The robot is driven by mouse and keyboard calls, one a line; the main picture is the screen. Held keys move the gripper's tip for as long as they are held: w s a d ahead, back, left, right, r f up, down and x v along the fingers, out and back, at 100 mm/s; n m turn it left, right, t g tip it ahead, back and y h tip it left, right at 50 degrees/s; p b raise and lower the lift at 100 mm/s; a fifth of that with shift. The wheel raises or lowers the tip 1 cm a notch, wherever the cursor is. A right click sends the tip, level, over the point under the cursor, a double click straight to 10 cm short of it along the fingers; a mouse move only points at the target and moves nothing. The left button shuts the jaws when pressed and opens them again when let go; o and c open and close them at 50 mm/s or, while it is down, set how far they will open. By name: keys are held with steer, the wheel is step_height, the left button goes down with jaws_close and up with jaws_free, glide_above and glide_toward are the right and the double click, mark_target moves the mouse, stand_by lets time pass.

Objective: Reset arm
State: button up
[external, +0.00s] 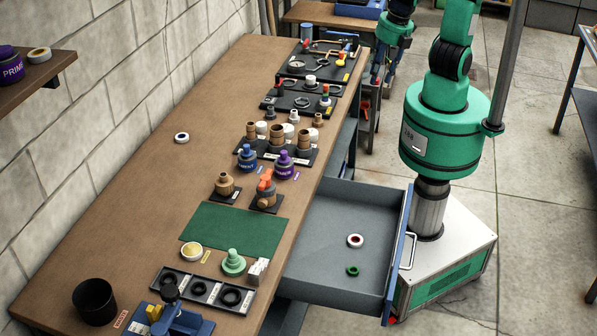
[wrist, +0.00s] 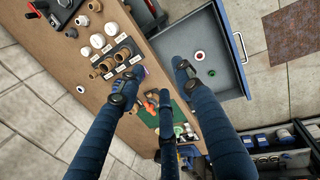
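My gripper (wrist: 156,80) shows in the wrist view as several dark blue fingers with black joints. The fingers are spread apart with nothing held between them. It hangs high above the workbench (wrist: 85,60) and the open drawer (wrist: 222,35). The drawer (external: 318,225) stands pulled out from the bench. A white ring with a red centre (external: 355,241) and a green ring (external: 352,271) lie in it.
A shelf (external: 40,75) juts from the block wall.

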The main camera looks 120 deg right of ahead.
steer(key=s+d+r+m+t+y, duration=0.2)
steer(key=s+d+r+m+t, duration=0.2)
steer(key=s+d+m, duration=0.5)
steer(key=shift+s+r+m, duration=0.5)
steer(key=shift+r+m, duration=0.6)
steer(key=shift+r, duration=0.2)
